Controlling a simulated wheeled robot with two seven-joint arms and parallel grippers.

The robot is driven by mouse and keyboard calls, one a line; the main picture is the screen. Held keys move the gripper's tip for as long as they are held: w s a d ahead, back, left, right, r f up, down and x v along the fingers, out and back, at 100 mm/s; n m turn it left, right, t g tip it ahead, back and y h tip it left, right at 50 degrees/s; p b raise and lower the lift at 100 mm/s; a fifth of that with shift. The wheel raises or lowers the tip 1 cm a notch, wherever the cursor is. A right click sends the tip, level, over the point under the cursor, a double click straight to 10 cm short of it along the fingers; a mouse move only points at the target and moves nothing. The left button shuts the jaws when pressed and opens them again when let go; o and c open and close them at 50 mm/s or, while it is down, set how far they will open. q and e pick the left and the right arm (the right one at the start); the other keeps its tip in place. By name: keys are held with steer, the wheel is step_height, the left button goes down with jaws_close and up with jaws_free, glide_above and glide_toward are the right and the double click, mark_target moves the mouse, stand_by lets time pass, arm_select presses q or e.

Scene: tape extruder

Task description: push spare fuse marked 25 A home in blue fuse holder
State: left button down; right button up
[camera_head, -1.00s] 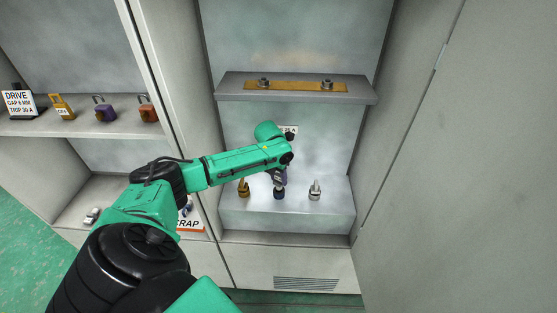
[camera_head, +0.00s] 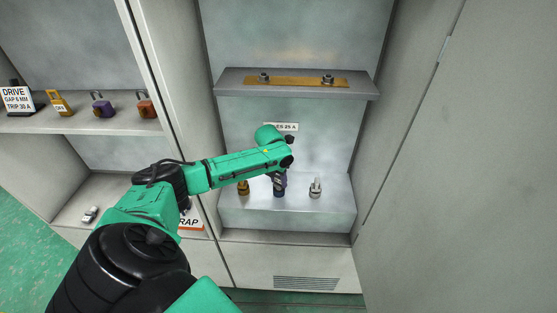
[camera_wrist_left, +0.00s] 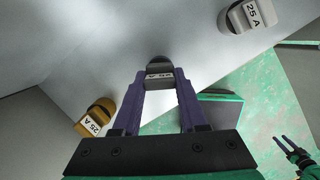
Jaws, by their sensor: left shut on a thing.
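My left gripper (camera_wrist_left: 160,82) is shut on a pale fuse (camera_wrist_left: 159,80) with a dark-lettered label, mostly hidden between the purple fingers. A dark rounded part (camera_wrist_left: 157,62) shows just beyond the fingertips. In the head view the blue fuse holder (camera_head: 279,191) stands on the lower ledge, directly under my left gripper (camera_head: 280,180), between an amber holder and a grey one. The fuse's lower end and its seating depth are hidden. My right gripper (camera_wrist_left: 287,143) shows small at the lower right of the wrist view, its fingers apart and empty.
The amber holder (camera_wrist_left: 95,118) and grey holder (camera_wrist_left: 247,15) stand on either side, each with a 25 A fuse. A shelf with a brass bar (camera_head: 295,83) runs above. Padlocks (camera_head: 103,107) sit on the left shelf. The ledge front (camera_head: 300,218) is clear.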

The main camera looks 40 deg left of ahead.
arm_select(q)
steer(key=shift+f, duration=0.5)
steer(key=shift+c, duration=1.8)
jaws_free()
steer(key=b+v, duration=0.1)
steer(key=v, duration=1.3)
steer(key=shift+r+b, duration=0.3)
steer(key=shift+b, duration=0.1)
steer(key=shift+s+d, duration=0.1)
steer(key=shift+d, duration=0.05)
